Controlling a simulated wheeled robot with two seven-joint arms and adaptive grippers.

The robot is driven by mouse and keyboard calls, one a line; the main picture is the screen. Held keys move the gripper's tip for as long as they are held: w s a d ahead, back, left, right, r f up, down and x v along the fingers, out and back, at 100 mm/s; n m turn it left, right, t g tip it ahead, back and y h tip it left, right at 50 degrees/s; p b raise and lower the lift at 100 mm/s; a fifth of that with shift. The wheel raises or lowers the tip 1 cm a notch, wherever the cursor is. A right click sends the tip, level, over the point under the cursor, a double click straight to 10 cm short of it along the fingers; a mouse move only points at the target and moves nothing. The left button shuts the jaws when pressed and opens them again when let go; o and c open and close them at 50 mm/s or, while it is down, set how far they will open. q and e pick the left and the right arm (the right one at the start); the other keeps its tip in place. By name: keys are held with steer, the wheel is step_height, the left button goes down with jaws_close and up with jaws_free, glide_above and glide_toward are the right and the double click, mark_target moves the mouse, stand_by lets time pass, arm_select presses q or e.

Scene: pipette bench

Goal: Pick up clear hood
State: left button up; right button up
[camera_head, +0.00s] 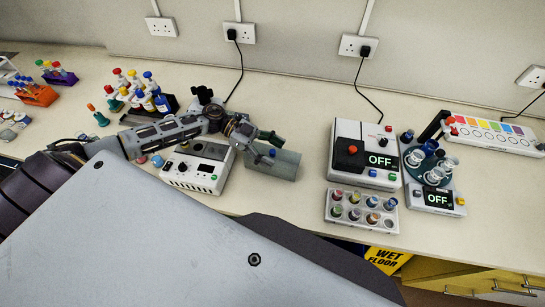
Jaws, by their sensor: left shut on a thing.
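The clear hood (286,166) is a see-through greyish box beside the right side of a white instrument. My left arm reaches across from the left, and my left gripper (266,146) is at the hood's upper left part, shut on it. A small blue knob shows between the fingers. I cannot tell whether the hood rests on the bench or is held just above it. My right gripper is not in view.
The white instrument (190,173) stands left of the hood. To the right are a device reading OFF (363,157), a tube rack (361,212) and a second OFF device (434,196). Colored bottles (146,98) stand behind my arm. Bare bench lies behind the hood.

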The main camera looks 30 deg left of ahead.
arm_select(q)
steer(key=shift+r, duration=0.15)
steer(key=shift+r+b, duration=0.55)
steer(key=shift+r, duration=4.3)
